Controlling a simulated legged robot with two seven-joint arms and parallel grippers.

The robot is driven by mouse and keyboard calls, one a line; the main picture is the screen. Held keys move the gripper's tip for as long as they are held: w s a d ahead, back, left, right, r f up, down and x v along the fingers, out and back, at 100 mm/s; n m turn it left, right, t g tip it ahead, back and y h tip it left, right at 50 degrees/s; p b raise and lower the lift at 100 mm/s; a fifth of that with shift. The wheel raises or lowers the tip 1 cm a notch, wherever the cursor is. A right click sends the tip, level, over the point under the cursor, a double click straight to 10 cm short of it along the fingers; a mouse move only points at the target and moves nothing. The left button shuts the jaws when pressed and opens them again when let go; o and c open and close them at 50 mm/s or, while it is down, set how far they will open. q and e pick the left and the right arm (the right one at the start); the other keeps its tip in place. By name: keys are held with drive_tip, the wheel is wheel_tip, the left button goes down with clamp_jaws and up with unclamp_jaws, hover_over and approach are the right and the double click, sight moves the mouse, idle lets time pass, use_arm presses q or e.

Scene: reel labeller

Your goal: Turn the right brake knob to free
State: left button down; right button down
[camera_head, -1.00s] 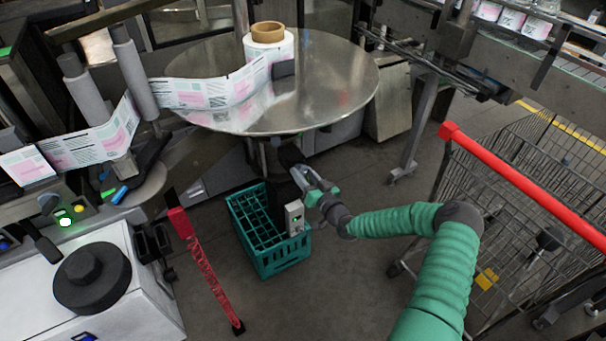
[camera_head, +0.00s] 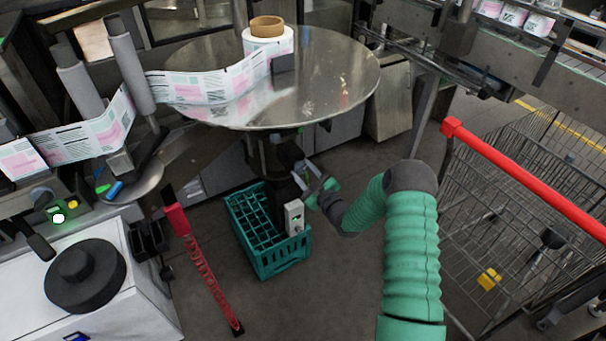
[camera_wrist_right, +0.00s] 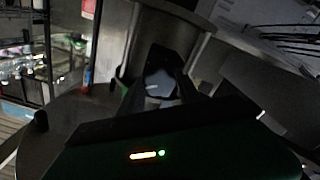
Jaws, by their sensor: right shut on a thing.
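My right gripper (camera_head: 307,170) is under the round steel reel table (camera_head: 340,90), at the dark brake knob (camera_head: 290,156) on the table's column. In the right wrist view the gripper (camera_wrist_right: 158,92) is shut on the knob, whose grey-blue part (camera_wrist_right: 158,82) shows between the dark fingers. A black housing (camera_wrist_right: 172,58) is just behind it. The fingers and dim light partly hide the knob, and I cannot read its setting. My left gripper is in neither view.
A teal crate (camera_head: 270,262) stands on the floor below the gripper, with a small grey box (camera_head: 294,217) above its rim. A wire trolley with a red handle (camera_head: 520,182) is at right. A label roll (camera_head: 268,42) sits on the table. Floor between crate and trolley is clear.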

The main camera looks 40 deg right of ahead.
drive_tip(key=n+b, duration=0.1)
drive_tip(key=n, duration=0.1)
drive_tip(key=n+b, duration=0.1)
drive_tip(key=n, duration=0.1)
drive_tip(key=n+b, duration=0.1)
drive_tip(key=shift+f+n+b, duration=0.3)
drive_tip(key=shift+n, duration=0.1)
drive_tip(key=n+b, duration=0.4)
drive_tip(key=n, duration=0.1)
drive_tip(key=shift+s+n, duration=0.1)
drive_tip(key=shift+n, duration=0.2)
drive_tip(key=c, duration=1.1)
unclamp_jaws()
drive_tip(key=shift+o, duration=1.3)
drive_tip(key=shift+r, duration=0.15)
drive_tip(key=s+a+p, duration=0.1)
drive_tip(key=s, duration=1.5)
drive_tip(key=shift+s+a, duration=0.15)
drive_tip(key=shift+s, duration=0.2)
